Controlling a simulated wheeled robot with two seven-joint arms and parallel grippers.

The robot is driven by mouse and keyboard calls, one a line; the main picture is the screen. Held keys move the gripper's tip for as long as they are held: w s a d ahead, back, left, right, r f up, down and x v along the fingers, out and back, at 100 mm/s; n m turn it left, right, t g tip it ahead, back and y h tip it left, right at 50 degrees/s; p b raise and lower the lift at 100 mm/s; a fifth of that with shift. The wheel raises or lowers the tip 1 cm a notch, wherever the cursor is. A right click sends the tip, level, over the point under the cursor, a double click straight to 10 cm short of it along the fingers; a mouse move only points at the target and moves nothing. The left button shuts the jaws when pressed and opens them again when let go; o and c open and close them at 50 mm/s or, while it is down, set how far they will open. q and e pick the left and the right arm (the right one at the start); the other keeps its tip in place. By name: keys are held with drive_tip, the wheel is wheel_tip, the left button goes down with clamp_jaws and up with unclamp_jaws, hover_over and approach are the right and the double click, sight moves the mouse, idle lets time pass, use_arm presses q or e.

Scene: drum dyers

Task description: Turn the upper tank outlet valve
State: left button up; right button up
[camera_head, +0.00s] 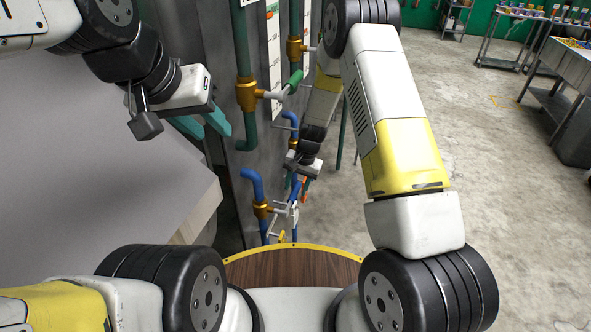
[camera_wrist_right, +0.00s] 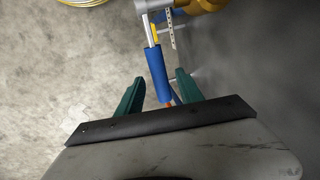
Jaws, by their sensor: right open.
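A green pipe with a brass valve (camera_head: 246,95) and a green lever handle (camera_head: 295,82) stands on the grey tank. Below it, a blue pipe carries another brass valve (camera_head: 262,210). I cannot tell which one is the upper tank outlet valve. My right gripper (camera_head: 304,182) is low beside the blue pipes. In the right wrist view its teal fingers (camera_wrist_right: 159,91) are open on either side of a blue lever handle (camera_wrist_right: 157,75), with gaps on both sides. My left gripper (camera_head: 203,124) is empty at the tank's left, its teal fingers apart.
More valves sit further back, one brass on green (camera_head: 295,47) and one brass on blue (camera_head: 293,143). A grey surface (camera_head: 90,190) fills the left. A round wooden top (camera_head: 290,268) is in front. Carts stand far right; the floor between is clear.

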drive_tip(key=shift+a+f, duration=0.1)
drive_tip(key=shift+f, duration=0.5)
drive_tip(key=shift+c, duration=0.2)
clamp_jaws()
idle(0.9)
